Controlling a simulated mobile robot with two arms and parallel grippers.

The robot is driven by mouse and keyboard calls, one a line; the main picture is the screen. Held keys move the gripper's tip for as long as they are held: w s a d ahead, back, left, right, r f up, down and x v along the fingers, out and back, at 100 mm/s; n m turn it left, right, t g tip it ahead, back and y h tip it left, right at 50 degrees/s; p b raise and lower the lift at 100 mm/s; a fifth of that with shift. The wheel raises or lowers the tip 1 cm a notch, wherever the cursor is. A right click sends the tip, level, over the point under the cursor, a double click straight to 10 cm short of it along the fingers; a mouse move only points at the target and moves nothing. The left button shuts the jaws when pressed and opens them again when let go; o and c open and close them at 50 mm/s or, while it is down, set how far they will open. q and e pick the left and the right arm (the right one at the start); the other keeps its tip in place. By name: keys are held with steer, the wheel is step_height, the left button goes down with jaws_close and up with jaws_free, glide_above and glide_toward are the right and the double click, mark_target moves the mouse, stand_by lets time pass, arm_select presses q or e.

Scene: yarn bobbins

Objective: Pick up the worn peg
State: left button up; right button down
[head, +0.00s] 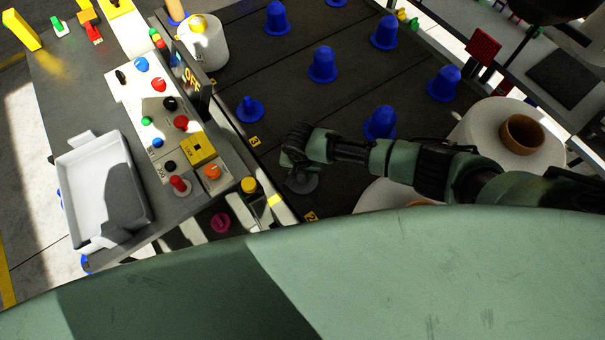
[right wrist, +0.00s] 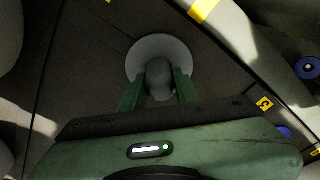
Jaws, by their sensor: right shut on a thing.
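A grey peg with a wide round base shows in the right wrist view (right wrist: 158,46). Its rounded stem sits between the two green fingers of my right gripper (right wrist: 160,82), which is shut on it. In the head view the right gripper (head: 297,160) is over the dark panel, and the peg's grey base (head: 303,184) shows just below it. I cannot tell whether the base touches the panel. My left gripper is not in view.
Several blue pegs (head: 322,64) stand on the dark panel (head: 265,70). A button console (head: 150,100) and an empty white tray (head: 95,185) are at left. White bobbins (head: 480,128) are at right, near my right arm.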

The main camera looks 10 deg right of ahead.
step_height(320, 180, up, 20)
stand_by(0.6)
